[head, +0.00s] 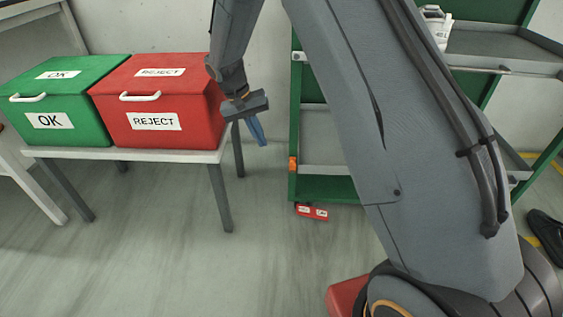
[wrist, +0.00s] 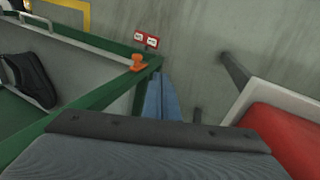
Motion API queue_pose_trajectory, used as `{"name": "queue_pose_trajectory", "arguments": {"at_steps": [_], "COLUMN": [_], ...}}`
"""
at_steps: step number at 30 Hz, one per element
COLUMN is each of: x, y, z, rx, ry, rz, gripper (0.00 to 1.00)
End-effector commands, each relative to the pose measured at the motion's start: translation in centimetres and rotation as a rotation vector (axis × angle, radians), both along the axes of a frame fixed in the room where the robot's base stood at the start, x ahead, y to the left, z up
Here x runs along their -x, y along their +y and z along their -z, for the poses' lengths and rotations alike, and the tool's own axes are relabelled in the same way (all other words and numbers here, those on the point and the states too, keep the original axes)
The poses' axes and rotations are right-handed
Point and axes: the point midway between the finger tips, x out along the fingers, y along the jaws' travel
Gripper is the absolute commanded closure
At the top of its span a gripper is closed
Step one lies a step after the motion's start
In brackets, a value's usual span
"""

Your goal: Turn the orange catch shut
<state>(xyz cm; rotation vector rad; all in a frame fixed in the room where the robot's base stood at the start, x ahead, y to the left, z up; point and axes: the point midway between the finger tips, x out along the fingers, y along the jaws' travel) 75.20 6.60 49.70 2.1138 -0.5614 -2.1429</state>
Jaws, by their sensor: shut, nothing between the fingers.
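The orange catch (head: 293,164) is a small piece low on the left upright of the green rack (head: 328,188). It also shows in the wrist view (wrist: 138,63), on the green frame near its corner, just ahead and to the left of my fingers. My gripper (head: 259,137) is shut and empty, in the air between the red REJECT box and the rack, left of the catch and a little higher in the head view. In the wrist view my gripper (wrist: 162,95) appears apart from the catch. I cannot tell which way the catch is turned.
A red REJECT box (head: 167,95) and a green OK box (head: 62,98) stand on a table (head: 193,155) at left. A red label (head: 312,212) is at the rack's foot. A dark shoe (wrist: 31,74) lies in the rack. Floor between table and rack is clear.

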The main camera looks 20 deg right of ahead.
Motion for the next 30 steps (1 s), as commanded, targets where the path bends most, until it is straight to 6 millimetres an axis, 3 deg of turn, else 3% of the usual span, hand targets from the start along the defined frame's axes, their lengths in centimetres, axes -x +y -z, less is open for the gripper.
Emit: {"name": "queue_pose_trajectory", "arguments": {"at_steps": [8, 23, 30], "x": [0.1, 0.5, 1.0], "y": [-0.2, -2.9, -5.9], "z": [0.9, 9.7, 10.1], "rx": [0.0, -0.001, -0.001], "ry": [0.003, 0.003, 0.0], "rz": [-0.001, -0.002, -0.001], "gripper": [1.0, 1.0, 1.0]}}
